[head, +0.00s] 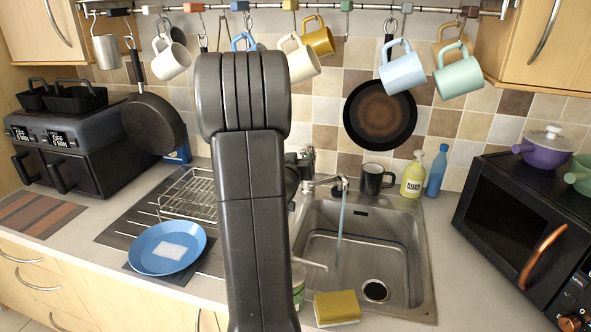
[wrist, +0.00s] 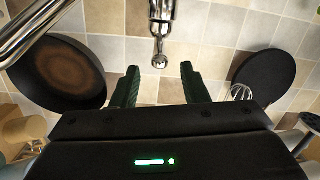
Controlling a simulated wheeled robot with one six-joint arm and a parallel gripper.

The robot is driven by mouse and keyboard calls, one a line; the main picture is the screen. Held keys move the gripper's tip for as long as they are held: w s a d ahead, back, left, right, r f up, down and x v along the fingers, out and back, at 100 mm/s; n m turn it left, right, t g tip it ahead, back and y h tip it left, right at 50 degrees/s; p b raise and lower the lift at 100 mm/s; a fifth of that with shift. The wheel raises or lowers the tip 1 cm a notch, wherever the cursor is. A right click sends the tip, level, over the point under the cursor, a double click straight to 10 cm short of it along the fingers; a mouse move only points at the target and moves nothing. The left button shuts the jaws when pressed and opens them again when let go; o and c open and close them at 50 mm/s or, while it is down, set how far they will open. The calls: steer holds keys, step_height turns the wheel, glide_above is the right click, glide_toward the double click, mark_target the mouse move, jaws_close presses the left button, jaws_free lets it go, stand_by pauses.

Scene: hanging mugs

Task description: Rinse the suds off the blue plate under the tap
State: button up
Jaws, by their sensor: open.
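The chrome tap (head: 325,182) stands at the back of the sink (head: 428,265), and a thin stream of water (head: 340,225) falls into the basin. My gripper (wrist: 160,80) is open and empty in the wrist view, with a chrome fitting (wrist: 160,28) beyond its fingertips. In the head view my arm mostly hides the gripper, which is up near the tap, away from the plate.
A yellow sponge (head: 336,307) is at the sink's front edge. A dark mug (head: 376,180), a cleaner bottle (head: 413,175) and a blue bottle (head: 437,170) stand behind the sink. Mugs and pans (head: 380,112) hang above. A wire rack (head: 188,195) stands behind the plate.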

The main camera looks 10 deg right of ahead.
mark_target(306, 148)
steer(key=shift+v, duration=2.35)
steer(key=shift+w+d, duration=0.1)
steer(key=p+x, duration=0.2)
steer(key=x, duration=1.1)
steer(key=shift+w+r, duration=0.1)
steer(key=shift+w, duration=0.05)
steer(key=shift+w+d+f, duration=0.1)
steer(key=shift+w+f, duration=0.05)
steer(key=shift+f, duration=0.05)
steer(key=shift+r, duration=0.2)
